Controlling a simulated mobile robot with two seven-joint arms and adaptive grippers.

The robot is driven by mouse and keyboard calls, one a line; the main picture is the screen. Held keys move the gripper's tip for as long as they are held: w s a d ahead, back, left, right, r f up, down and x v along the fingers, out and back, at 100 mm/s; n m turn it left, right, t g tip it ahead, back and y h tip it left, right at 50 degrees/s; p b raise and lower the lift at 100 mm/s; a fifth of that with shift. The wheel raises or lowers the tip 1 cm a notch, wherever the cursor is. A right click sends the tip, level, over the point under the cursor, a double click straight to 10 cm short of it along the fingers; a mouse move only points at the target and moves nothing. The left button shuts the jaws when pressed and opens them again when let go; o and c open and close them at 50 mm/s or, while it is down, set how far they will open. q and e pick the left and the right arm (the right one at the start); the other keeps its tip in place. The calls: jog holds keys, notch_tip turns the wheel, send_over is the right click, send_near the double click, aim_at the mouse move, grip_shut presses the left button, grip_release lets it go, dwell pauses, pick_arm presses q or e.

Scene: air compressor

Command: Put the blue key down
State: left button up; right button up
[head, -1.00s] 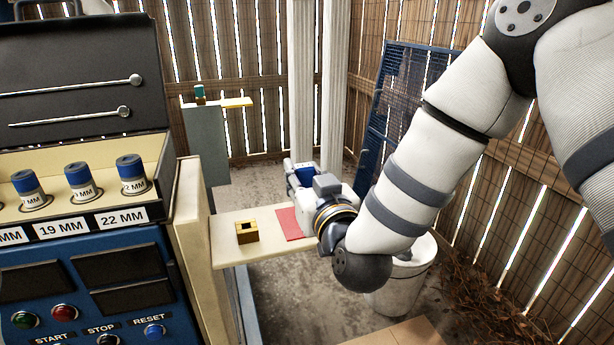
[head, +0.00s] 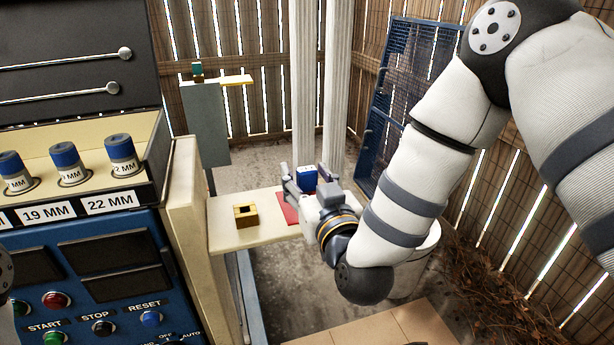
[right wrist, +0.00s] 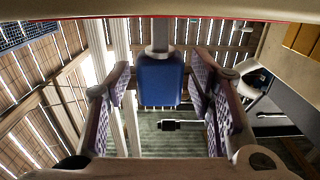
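The blue key (head: 307,178) is at the red pad (head: 288,208) on the cream shelf (head: 232,235). In the right wrist view the blue key (right wrist: 160,82) shows its blue block and a grey stem reaching the pale, red-edged surface at the top of the picture. My right gripper (head: 308,180) is open, with its fingers (right wrist: 160,95) spread on both sides of the key. Gaps show between the key and each finger. The key's contact with the pad is hidden in the head view. My left gripper is not in view.
A brass block with a square hole (head: 246,215) sits left of the red pad. The blue control panel (head: 100,285) and its socket rack (head: 80,185) stand at the left. A white bucket (head: 415,265) is below my right forearm. A blue mesh panel (head: 405,95) leans behind.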

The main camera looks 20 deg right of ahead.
jog(key=shift+r, duration=0.1)
jog(key=shift+s+r, duration=0.1)
jog(key=shift+s, duration=0.1)
jog(key=s+p, duration=0.1)
jog(key=s, duration=1.1)
jog(key=s+d+f+g, duration=0.2)
jog(key=s+f+g, duration=0.25)
jog(key=f, duration=0.55)
jog(key=s+d+f+g, duration=0.2)
jog(key=s+f+g, duration=0.25)
jog(key=f, duration=0.65)
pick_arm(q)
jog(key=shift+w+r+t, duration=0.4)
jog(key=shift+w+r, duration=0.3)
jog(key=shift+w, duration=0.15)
pick_arm(e)
jog(key=s+d+f+g, duration=0.2)
jog(key=s+f+g, duration=0.2)
jog(key=s, duration=0.6)
jog(key=s+d+f+g, duration=0.2)
jog(key=s+f+g, duration=0.3)
jog(key=s, duration=0.6)
jog(key=shift+s+d+m+g+h, duration=0.15)
jog(key=shift+s+m+g+h, duration=0.2)
jog(key=shift+g, duration=0.35)
jog(key=shift+w+f, duration=0.1)
